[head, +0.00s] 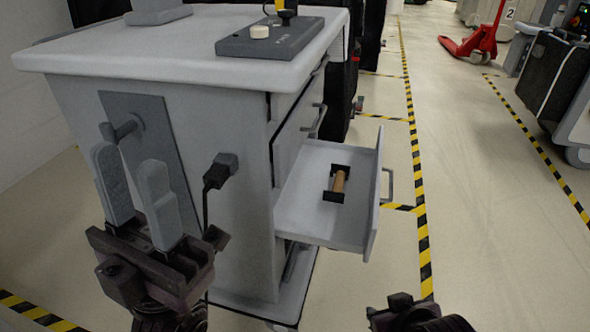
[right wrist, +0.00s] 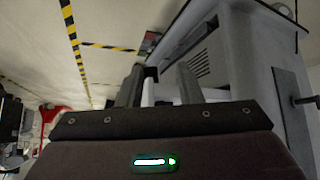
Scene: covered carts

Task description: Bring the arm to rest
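My left gripper (head: 128,162) is in front of the cart's near side panel at the lower left of the head view. Its two grey fingers point up and stand apart with nothing between them. My right gripper (head: 415,312) shows only in part at the bottom edge of the head view, right of the cart. In the right wrist view its fingers (right wrist: 159,88) stand apart with a gap between them. No held object shows there.
The grey cart (head: 165,65) has an open drawer (head: 300,208) jutting right, holding a brown cylinder (head: 338,181) in a black holder. A control box (head: 270,38) sits on top. A red pallet jack (head: 475,42) stands far back.

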